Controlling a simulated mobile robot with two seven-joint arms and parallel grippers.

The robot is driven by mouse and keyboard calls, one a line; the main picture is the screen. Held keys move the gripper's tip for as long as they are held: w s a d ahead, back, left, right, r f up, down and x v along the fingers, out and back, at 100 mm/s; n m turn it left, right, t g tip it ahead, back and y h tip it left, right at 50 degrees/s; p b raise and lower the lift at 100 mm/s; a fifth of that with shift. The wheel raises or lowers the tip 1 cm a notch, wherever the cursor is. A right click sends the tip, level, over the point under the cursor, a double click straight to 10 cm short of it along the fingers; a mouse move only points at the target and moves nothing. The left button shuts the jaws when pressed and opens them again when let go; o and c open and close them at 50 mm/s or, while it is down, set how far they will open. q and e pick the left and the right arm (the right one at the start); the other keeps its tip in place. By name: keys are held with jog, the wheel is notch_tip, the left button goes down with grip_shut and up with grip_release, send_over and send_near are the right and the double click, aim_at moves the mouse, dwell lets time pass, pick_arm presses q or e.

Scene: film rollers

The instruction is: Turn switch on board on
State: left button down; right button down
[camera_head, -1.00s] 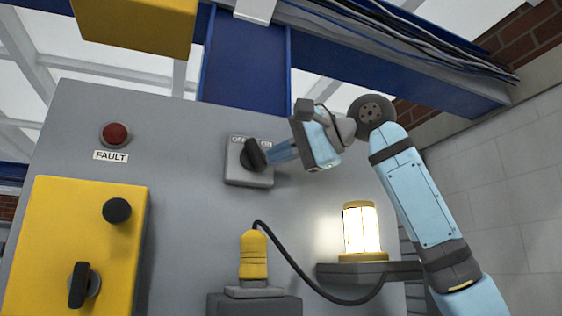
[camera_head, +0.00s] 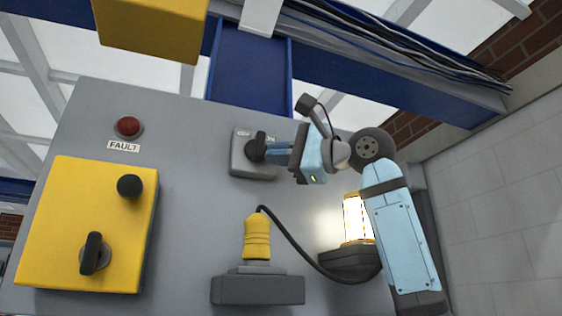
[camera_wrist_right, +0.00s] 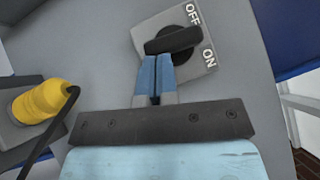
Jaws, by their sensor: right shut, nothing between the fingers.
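The switch is a black rotary knob (camera_head: 257,147) on a grey plate (camera_head: 247,171) on the upper part of the grey board. In the right wrist view, the knob (camera_wrist_right: 173,41) is a bar whose right end points between the OFF label (camera_wrist_right: 192,13) and the ON label (camera_wrist_right: 209,58). My right gripper (camera_head: 272,152) is shut and empty. Its blue fingertips (camera_wrist_right: 157,60) are at the knob's side, close to the left half of the bar; I cannot tell whether they touch. My left gripper is not in view.
A red FAULT lamp (camera_head: 127,127) and a yellow box (camera_head: 65,225) with black knobs are at left. A yellow plug (camera_head: 257,238) with a black cable is below the switch. A lit lamp (camera_head: 354,220) stands under my right arm.

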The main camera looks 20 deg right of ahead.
jog(key=shift+a+f+m+t+y+b, duration=0.3)
jog(key=shift+f+m+t+b, duration=0.25)
jog(key=shift+m+b, duration=0.3)
jog(key=shift+a+m+t+b, duration=0.1)
jog(key=shift+m+t+b, duration=0.25)
jog(key=shift+m+b, duration=0.1)
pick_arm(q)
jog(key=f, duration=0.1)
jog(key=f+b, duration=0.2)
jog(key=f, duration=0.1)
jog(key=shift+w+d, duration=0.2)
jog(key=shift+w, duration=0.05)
pick_arm(e)
jog(key=m+t, duration=0.1)
jog(key=a+m+t, duration=0.1)
jog(key=m, duration=0.1)
jog(key=shift+w+f+t, duration=0.15)
jog(key=shift+t, duration=0.15)
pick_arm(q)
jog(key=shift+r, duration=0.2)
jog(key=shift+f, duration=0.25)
